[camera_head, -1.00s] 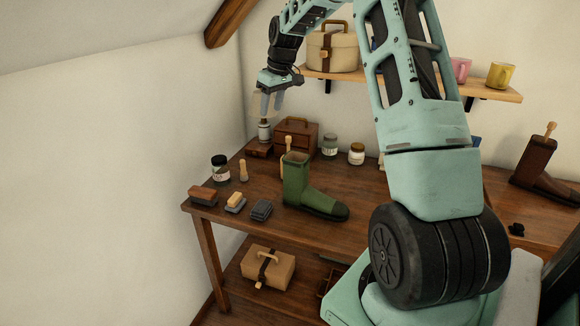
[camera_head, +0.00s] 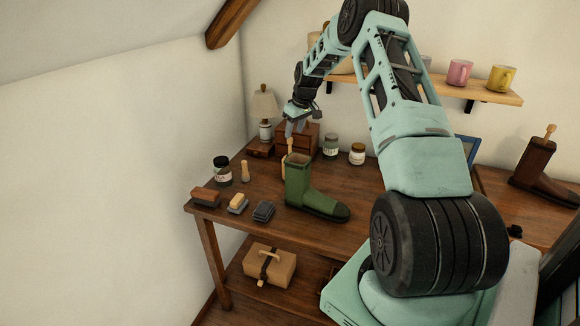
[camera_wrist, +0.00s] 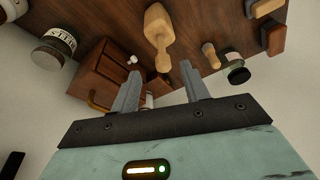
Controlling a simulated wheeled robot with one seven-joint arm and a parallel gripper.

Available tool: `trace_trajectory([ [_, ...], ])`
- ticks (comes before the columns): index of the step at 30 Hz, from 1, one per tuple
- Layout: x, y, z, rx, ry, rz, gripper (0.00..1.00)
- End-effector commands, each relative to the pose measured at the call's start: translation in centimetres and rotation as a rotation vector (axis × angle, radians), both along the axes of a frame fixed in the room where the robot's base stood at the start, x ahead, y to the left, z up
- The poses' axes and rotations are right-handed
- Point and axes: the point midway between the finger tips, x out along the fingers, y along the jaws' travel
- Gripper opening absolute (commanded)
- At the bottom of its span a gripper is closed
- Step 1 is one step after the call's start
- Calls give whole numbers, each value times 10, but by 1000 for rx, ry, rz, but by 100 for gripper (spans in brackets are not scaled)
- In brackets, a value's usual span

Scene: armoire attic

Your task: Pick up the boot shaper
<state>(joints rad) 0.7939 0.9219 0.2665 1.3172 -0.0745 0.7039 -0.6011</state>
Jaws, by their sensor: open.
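The boot shaper (camera_head: 289,146) is pale wood with a knobbed handle. It stands upright on the table behind the green boot (camera_head: 298,182), which hides part of it. In the wrist view the boot shaper (camera_wrist: 158,28) is at the top centre, its knob end towards me, beyond the fingertips. My gripper (camera_head: 295,128) is open and empty, just above the shaper's handle in the head view. Its two grey fingers also show in the wrist view (camera_wrist: 157,76), apart, with the shaper lying ahead of the gap between them. I see no contact.
A wooden drawer box (camera_head: 312,139) and two jars (camera_head: 331,146) (camera_head: 357,154) stand behind. A lamp (camera_head: 264,104), a dark jar (camera_head: 222,170), a small wooden-handled item (camera_head: 245,172) and brushes (camera_head: 237,204) stand left. A brown boot (camera_head: 540,172) is far right. The shelf (camera_head: 480,90) holds mugs.

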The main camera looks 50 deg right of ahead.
Motion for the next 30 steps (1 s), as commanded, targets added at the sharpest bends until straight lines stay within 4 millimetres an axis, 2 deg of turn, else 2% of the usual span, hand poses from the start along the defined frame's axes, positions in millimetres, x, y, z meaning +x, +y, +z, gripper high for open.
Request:
trace_trajectory([
  [5, 6, 2, -12, 1, 1, 0, 46],
  [13, 19, 4, -45, 1, 1, 0, 46],
  [22, 20, 3, -51, -1, -1, 1, 46],
  [27, 20, 3, -51, -1, -1, 1, 0],
  [30, 20, 3, -50, -1, -1, 1, 0],
])
